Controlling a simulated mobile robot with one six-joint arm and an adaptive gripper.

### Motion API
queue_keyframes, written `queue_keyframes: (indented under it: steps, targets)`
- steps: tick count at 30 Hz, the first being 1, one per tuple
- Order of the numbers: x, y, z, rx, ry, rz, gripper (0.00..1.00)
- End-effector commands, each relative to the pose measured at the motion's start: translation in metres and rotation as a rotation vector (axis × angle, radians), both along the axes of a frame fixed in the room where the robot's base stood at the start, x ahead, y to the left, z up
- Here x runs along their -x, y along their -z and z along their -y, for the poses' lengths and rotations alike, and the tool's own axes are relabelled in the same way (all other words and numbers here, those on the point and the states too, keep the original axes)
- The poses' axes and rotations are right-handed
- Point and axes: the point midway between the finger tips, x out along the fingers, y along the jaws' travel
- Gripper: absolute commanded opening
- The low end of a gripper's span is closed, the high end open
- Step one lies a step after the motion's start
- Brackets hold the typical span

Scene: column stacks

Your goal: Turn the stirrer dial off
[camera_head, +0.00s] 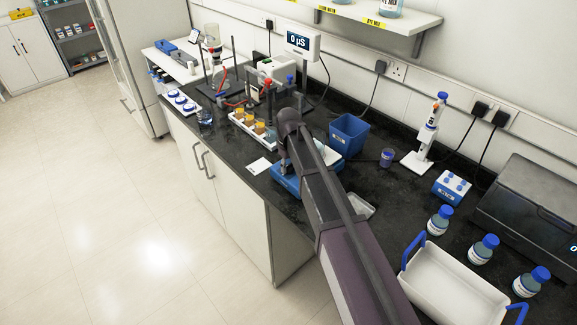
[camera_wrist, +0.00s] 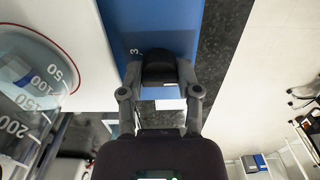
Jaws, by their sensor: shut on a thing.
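The stirrer (camera_head: 285,181) is a blue unit on the black bench, largely hidden behind my arm in the head view. Its blue front (camera_wrist: 185,25) fills the top middle of the wrist view, with a white scale mark "3" showing. My gripper (camera_wrist: 160,62) is at this front, its two fingers shut on the dark stirrer dial, which the fingers mostly cover. The dial's pointer cannot be made out. A glass beaker (camera_wrist: 35,75) with volume marks stands on the white top plate (camera_wrist: 88,30), left of my gripper in the wrist view.
A rack of amber-topped vials (camera_head: 255,127) stands left of the stirrer. A blue bin (camera_head: 348,134) is behind it. A white tray with blue handles (camera_head: 455,285) and blue-capped bottles (camera_head: 438,221) are at right. The floor at left is clear.

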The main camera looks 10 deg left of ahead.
Motion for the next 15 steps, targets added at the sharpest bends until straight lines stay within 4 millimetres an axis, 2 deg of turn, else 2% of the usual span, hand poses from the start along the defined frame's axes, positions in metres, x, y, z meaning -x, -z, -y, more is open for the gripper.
queue_keyframes:
  steps: [7, 8, 9, 15]
  targets:
    - [0.0014, 0.0004, 0.0003, 0.000, -0.001, -0.003, 0.00]
    - [0.0014, 0.0004, 0.0003, 0.000, 0.000, -0.003, 0.50]
    - [0.0014, 0.0004, 0.0003, 0.000, 0.000, -0.003, 0.59]
    - [0.0007, 0.0002, 0.0001, 0.000, 0.000, -0.001, 0.59]
